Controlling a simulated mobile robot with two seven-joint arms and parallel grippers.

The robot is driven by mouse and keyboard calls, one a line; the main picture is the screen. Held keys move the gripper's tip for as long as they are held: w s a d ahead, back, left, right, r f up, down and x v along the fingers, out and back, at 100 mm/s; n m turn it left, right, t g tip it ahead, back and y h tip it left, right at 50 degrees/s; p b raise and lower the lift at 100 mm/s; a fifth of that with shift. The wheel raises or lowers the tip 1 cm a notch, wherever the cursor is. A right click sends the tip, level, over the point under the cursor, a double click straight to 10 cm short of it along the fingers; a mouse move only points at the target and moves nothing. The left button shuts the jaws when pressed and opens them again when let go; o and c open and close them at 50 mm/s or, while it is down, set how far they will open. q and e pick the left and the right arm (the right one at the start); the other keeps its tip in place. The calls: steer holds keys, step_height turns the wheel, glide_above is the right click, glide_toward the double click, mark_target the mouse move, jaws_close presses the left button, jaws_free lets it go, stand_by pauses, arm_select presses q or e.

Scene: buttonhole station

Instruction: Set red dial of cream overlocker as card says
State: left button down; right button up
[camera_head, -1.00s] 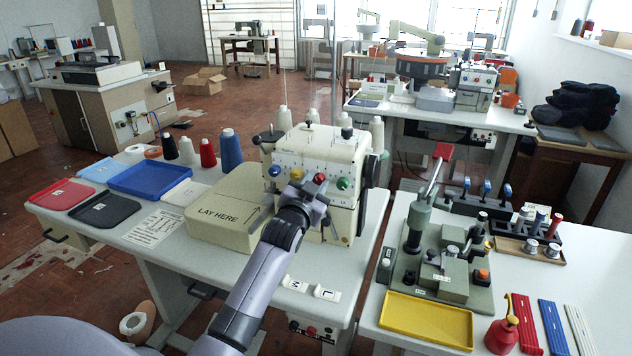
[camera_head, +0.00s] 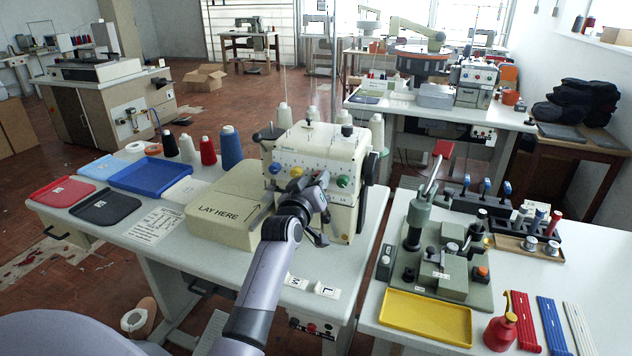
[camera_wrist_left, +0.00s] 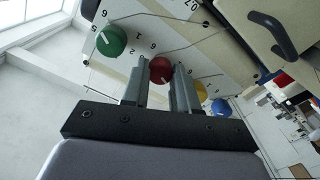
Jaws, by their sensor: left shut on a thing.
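The cream overlocker (camera_head: 312,150) stands on the white table with a row of coloured dials on its front. The red dial (camera_wrist_left: 161,68) shows between my left fingertips in the left wrist view; in the head view my gripper hides it. My left gripper (camera_head: 318,184) is shut on the red dial, between the yellow dial (camera_head: 296,172) and the green dial (camera_head: 342,181). Numbers are printed around the dials, but the red dial's setting is not clear. A printed card (camera_head: 155,226) lies flat on the table, its text too small to read. My right gripper is not in view.
A cream block marked LAY HERE (camera_head: 228,212) stands left of the overlocker, close to my left arm. Thread cones (camera_head: 231,148) and a blue tray (camera_head: 150,175) are further left. A second table with a green press (camera_head: 440,258) stands right.

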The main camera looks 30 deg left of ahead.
arm_select(q)
steer(key=shift+n, duration=0.5)
steer(key=c, duration=0.9)
jaws_free()
steer(key=shift+o, duration=0.2)
steer(key=shift+s, duration=0.1)
